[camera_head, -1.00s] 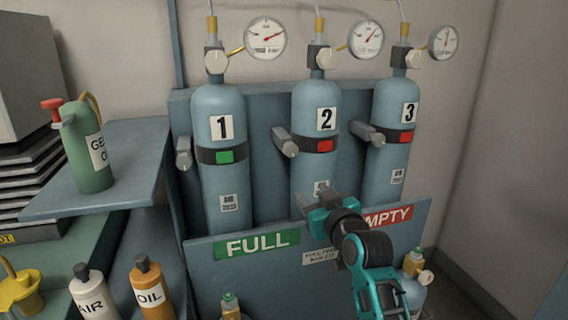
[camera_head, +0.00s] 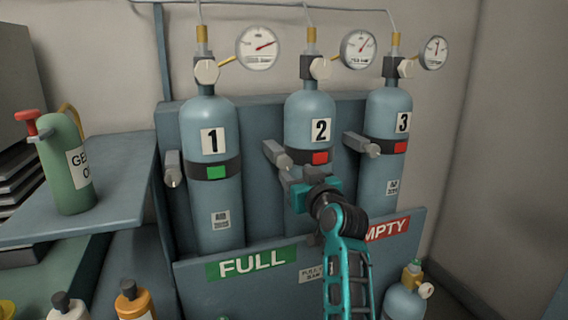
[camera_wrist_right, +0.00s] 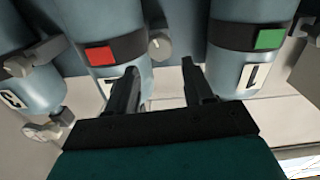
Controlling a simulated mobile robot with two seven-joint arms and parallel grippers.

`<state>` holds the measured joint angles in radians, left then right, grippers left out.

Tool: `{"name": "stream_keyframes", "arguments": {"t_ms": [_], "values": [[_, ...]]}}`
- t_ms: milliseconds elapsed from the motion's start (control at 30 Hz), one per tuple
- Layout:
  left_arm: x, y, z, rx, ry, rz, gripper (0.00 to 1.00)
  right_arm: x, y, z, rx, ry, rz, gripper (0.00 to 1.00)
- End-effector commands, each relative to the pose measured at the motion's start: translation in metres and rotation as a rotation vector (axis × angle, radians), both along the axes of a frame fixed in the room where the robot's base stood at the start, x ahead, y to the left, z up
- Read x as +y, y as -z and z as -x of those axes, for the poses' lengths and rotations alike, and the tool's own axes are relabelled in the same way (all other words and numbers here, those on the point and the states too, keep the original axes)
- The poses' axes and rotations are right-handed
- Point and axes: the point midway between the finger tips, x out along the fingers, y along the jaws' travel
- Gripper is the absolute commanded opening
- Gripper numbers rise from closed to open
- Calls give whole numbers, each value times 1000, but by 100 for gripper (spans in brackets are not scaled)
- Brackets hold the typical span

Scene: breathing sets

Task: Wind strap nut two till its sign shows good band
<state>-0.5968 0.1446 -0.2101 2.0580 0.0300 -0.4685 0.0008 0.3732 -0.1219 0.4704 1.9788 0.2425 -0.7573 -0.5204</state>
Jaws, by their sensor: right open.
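Cylinder 2 (camera_head: 310,112) is blue-grey and upright in the rack. Its dark strap carries a red sign (camera_head: 319,158), also seen in the right wrist view (camera_wrist_right: 101,53). Strap nut two (camera_head: 277,155) is a grey knob sticking out at the left of that strap. In the right wrist view the nut (camera_wrist_right: 160,43) shows its round end, beyond and between my fingertips. My right gripper (camera_head: 291,182) is open and empty, just below and in front of the nut, apart from it. My left gripper is not in view.
Cylinder 1 (camera_head: 213,118) has a green sign (camera_head: 216,173); cylinder 3 (camera_head: 389,112) has a red one. Their strap nuts (camera_head: 173,168) (camera_head: 361,144) flank nut two. The rack's front panel (camera_head: 225,286) lies below. A green can (camera_head: 68,170) stands on the left shelf.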

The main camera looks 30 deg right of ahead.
Motion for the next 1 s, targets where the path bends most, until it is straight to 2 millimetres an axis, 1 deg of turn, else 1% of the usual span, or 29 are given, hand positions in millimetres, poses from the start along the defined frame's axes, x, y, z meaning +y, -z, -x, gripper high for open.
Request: {"name": "stream_keyframes", "arguments": {"t_ms": [33, 200, 400, 500, 700, 967, 1000], "values": [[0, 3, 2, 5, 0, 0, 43, -2, 0, -10, -3, 0, -2, 52], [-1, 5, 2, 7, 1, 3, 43, -9, 0, -39, -3, 0, -2, 52], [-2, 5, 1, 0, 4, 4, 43, -16, 0, -67, -1, 1, -1, 52], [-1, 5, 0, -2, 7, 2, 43, -18, 0, -76, -1, 1, 0, 52], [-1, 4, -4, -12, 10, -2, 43, -21, 0, -84, -1, 2, 0, 52], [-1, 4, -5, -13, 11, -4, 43, -21, 0, -85, 0, 2, 0, 52], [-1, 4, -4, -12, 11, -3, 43, -21, 0, -85, 0, 2, 0, 49]]}}
